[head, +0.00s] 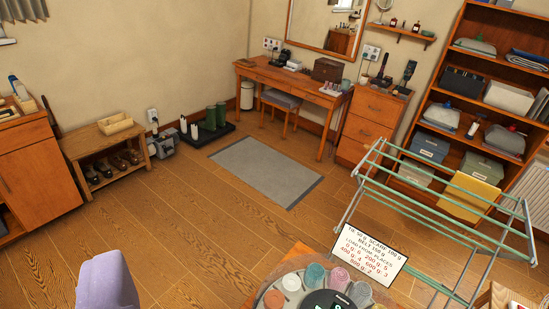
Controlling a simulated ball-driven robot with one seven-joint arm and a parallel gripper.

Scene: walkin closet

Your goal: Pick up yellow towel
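A yellow towel (470,196) hangs over the bars of a green drying rack (420,203) on the right side of the head view. Part of the rack lies in front of a shelf unit. My gripper is not in view, and nothing is seen touching the towel.
A round tray (265,292) with rolled items and a text card (370,255) stands at the bottom, left of the rack. A lavender-grey shape (108,282) rises at bottom left. A wooden bookcase (468,90) stands behind the rack. The floor around the grey mat (266,171) is open.

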